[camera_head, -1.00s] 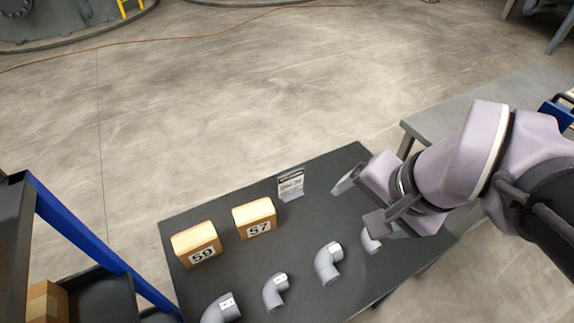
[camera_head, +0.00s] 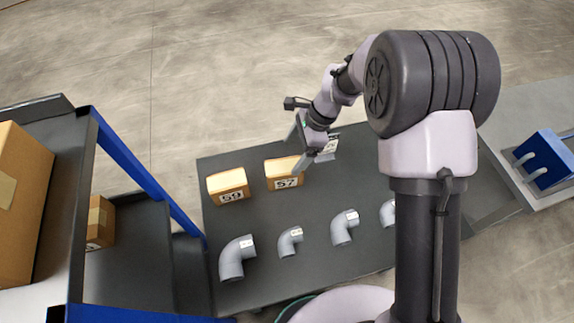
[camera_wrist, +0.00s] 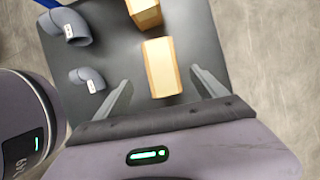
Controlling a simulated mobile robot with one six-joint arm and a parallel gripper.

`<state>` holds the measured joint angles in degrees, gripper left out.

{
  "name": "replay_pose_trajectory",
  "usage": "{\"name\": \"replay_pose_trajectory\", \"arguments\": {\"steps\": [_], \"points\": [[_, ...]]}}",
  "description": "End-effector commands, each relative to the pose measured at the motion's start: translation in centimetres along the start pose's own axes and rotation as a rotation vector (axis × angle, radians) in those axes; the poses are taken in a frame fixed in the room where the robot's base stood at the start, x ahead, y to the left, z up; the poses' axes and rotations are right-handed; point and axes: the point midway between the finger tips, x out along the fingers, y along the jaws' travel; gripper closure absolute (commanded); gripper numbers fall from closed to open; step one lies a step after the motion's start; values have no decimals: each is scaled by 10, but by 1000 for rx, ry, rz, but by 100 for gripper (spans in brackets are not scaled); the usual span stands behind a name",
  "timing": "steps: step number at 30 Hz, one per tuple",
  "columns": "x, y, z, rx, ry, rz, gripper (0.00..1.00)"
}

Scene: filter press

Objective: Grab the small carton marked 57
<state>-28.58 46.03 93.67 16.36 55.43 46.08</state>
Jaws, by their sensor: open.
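The small carton marked 57 (camera_head: 284,174) stands on the dark table (camera_head: 270,250), to the right of a similar carton marked 59 (camera_head: 228,187). In the wrist view the nearer carton (camera_wrist: 161,67) lies between and beyond the two finger lines, apart from both fingers; its label is not visible there. My gripper (camera_head: 303,160) is open and empty, above and just right of the carton marked 57. Its open fingers also show in the wrist view (camera_wrist: 160,97). In the wrist view, the farther carton (camera_wrist: 145,12) is cut off by the top edge.
Several grey pipe elbows (camera_head: 236,258) stand along the table's near side. A shelf with blue posts (camera_head: 140,165) and boxes (camera_head: 100,222) stands at left. A blue case (camera_head: 543,158) sits on a grey table at right.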

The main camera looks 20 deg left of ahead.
Motion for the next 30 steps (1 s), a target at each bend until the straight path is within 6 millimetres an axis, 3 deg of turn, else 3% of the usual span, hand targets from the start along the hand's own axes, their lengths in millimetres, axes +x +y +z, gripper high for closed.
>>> {"name": "replay_pose_trajectory", "arguments": {"steps": [1,6,13,19,30], "points": [[22,1,-2,0,-1,4,18],[64,1,-2,-1,0,2,18],[86,0,-4,-1,0,0,18],[125,-1,-10,-2,0,2,18],[128,-2,-9,-2,1,-1,18]]}}
